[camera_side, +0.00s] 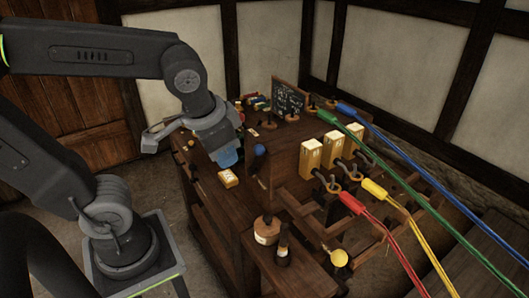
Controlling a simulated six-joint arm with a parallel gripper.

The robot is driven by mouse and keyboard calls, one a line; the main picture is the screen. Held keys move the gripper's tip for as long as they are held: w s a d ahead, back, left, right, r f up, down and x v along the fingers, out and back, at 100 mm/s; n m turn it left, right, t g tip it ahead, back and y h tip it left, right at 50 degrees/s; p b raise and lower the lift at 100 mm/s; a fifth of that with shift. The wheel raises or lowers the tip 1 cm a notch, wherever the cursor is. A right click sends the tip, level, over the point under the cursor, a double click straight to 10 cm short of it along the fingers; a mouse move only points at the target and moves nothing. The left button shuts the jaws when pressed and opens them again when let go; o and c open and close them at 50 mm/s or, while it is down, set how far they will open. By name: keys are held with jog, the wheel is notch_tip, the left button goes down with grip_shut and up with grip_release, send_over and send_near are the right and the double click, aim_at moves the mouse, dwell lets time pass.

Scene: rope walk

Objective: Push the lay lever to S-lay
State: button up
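A lever with a round blue knob (259,150) stands at the left end of the dark wooden machine frame, and I take it for the lay lever. Its shaft is mostly in shadow, and no S-lay marking is readable. My gripper (208,140) hangs over the workbench, a little to the left of the blue knob and apart from it in the picture. A pale blue piece (228,156) shows at its lower end; I cannot tell whether it is part of the gripper. The fingertips are too small and dark to read.
Yellow blocks (310,155) stand on the machine, with red (352,203), yellow (374,189), green (355,131) and blue (346,110) ropes running right. A small yellow box (228,178) lies on the bench.

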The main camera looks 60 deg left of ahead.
jog(key=w+g+y, duration=0.1)
jog(key=w+d+y, duration=0.1)
jog(key=w, duration=0.1)
jog(key=w+d+f+m+g+y, duration=0.1)
jog(key=shift+w+g+y, duration=0.3)
jog(key=shift+w+y, duration=0.05)
jog(key=shift+y, duration=0.05)
grip_shut()
jog(key=w+d+f+y, duration=0.1)
jog(key=w+d+y, duration=0.4)
jog(key=shift+w+d+f+t, duration=0.15)
jog(key=shift+f+t, duration=0.15)
jog(key=shift+t, duration=0.1)
